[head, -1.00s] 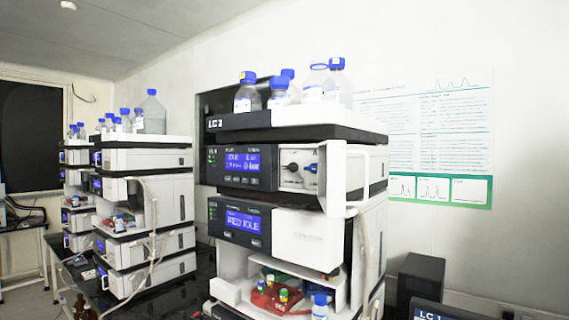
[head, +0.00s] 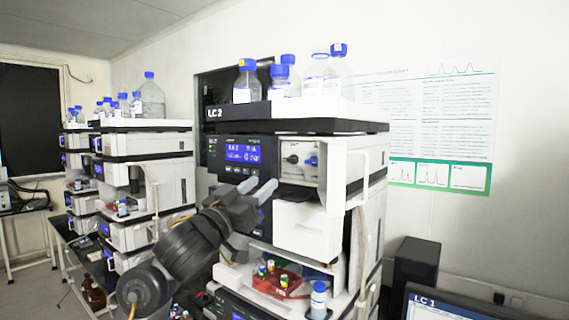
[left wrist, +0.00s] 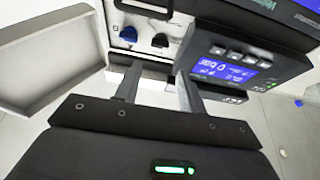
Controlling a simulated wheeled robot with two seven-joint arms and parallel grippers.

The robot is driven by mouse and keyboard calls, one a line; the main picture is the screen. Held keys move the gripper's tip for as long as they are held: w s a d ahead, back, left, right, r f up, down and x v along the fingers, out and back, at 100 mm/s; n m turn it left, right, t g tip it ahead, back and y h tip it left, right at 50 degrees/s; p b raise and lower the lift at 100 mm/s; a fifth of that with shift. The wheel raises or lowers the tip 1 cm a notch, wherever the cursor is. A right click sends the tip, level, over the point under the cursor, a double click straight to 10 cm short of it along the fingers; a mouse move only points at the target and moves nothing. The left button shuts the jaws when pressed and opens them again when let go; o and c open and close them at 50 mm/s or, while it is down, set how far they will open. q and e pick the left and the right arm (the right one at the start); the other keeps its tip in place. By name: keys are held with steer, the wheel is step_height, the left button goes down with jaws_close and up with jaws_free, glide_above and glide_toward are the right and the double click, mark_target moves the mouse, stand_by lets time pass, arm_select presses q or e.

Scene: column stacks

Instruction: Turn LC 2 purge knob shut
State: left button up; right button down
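The LC 2 stack (head: 330,110) stands in the middle of the head view. Its pump module has a recessed white panel with a black knob (head: 291,159) and a blue knob (head: 312,161); I cannot tell which one is the purge knob. Both show in the left wrist view, the blue knob (left wrist: 128,34) left of the black knob (left wrist: 160,40). My left gripper (head: 262,184) is open and empty, its fingers apart in front of the module, below and left of the knobs. In the left wrist view, the fingers (left wrist: 158,85) point toward the panel, touching neither knob. My right gripper is not in view.
A white door (head: 336,178) stands open right of the knobs; it also fills the upper left of the wrist view (left wrist: 50,60). The lit display (head: 243,154) is left of the knobs. Bottles (head: 322,75) stand on top. A red vial tray (head: 281,284) sits below.

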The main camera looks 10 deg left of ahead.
mark_target(289, 161)
arm_select(q)
steer(key=p+x, duration=0.4)
steer(key=x, duration=0.5)
steer(key=shift+s+r, duration=0.1)
steer(key=shift+w+d+r+p, duration=0.1)
steer(key=shift+w+d+p, duration=0.3)
steer(key=shift+w, duration=0.2)
steer(key=c, duration=0.7)
